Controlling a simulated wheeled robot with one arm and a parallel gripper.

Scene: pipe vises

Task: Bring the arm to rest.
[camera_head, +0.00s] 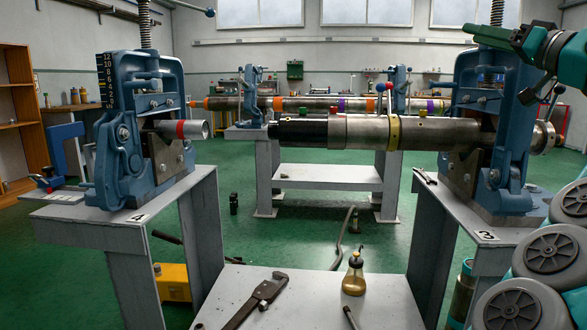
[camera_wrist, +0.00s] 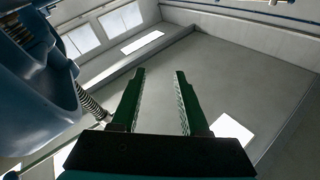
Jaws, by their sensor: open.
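My gripper (camera_wrist: 160,74) shows in the wrist view with its two green fingers apart and nothing between them. Beyond the fingers are a bare grey wall and ceiling, so it points at no work piece. In the head view my gripper (camera_head: 484,36) is at the top right, raised and reaching left, near the top of the right blue vise (camera_head: 505,165). Whether the gripper touches the vise's upright screw cannot be told. The blue shape at the left of the wrist view (camera_wrist: 40,75) is close to the gripper and appears to be part of the vise.
A left blue vise (camera_head: 140,125) holds a short pipe (camera_head: 187,130). A long steel pipe (camera_head: 365,132) runs to the right vise. A low bench (camera_head: 300,285) carries a wrench (camera_head: 262,297) and an oil can (camera_head: 354,275).

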